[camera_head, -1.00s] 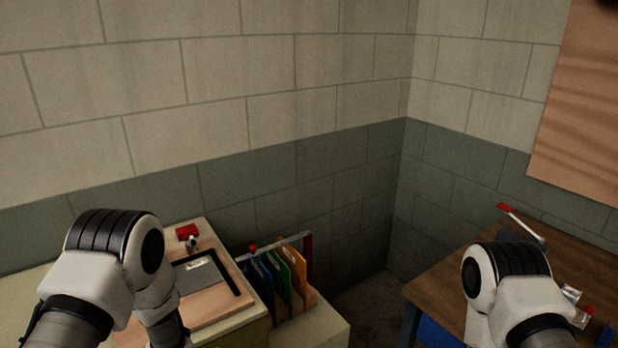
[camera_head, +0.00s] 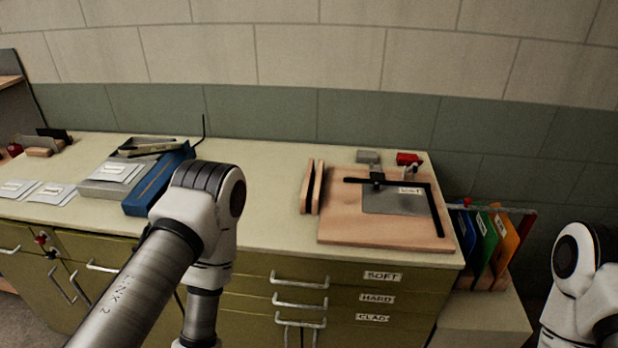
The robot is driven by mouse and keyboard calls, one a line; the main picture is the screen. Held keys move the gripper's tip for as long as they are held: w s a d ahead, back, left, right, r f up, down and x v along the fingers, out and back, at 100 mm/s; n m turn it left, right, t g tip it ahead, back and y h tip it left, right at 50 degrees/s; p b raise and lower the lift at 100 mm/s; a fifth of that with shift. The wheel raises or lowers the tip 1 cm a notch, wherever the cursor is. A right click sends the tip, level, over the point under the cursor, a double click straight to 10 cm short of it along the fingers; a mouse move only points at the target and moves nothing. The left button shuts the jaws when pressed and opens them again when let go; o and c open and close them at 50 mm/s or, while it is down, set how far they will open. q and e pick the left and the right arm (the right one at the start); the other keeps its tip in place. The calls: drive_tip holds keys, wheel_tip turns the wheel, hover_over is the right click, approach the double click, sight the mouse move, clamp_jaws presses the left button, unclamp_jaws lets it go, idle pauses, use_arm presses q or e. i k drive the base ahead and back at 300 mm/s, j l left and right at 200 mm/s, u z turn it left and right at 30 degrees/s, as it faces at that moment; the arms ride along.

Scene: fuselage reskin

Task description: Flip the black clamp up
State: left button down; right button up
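A wooden board (camera_head: 345,232) lies on the right end of the counter. A grey plate (camera_head: 385,203) with a white label lies on it. A black L-shaped bar (camera_head: 436,212) runs along the plate's back and right sides. A small black clamp-like part (camera_head: 377,177) sits at the back bar near a grey block (camera_head: 367,157); whether it is up or down is too small to tell. My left arm stands in front of the counter, left of the board, and my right arm is at the lower right edge. Neither gripper's fingers show.
A red block (camera_head: 408,159) stands behind the board, and two upright wooden pieces (camera_head: 312,187) stand left of it. A rack of coloured folders (camera_head: 490,240) is to the right. A blue case (camera_head: 157,180) and papers (camera_head: 53,193) lie left. The counter (camera_head: 265,205) between is clear.

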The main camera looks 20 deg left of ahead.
sight(376, 176)
drive_tip(key=i+l, duration=0.15)
drive_tip(key=l, duration=0.15)
drive_tip(key=i+l+u, duration=0.15)
drive_tip(key=l, duration=0.2)
drive_tip(key=i+l, duration=0.2)
drive_tip(key=i+l+u, duration=0.15)
drive_tip(key=l, duration=0.3)
drive_tip(key=i+l, duration=0.1)
drive_tip(key=l, duration=0.25)
drive_tip(key=i+l+u, duration=0.15)
drive_tip(key=l, duration=0.2)
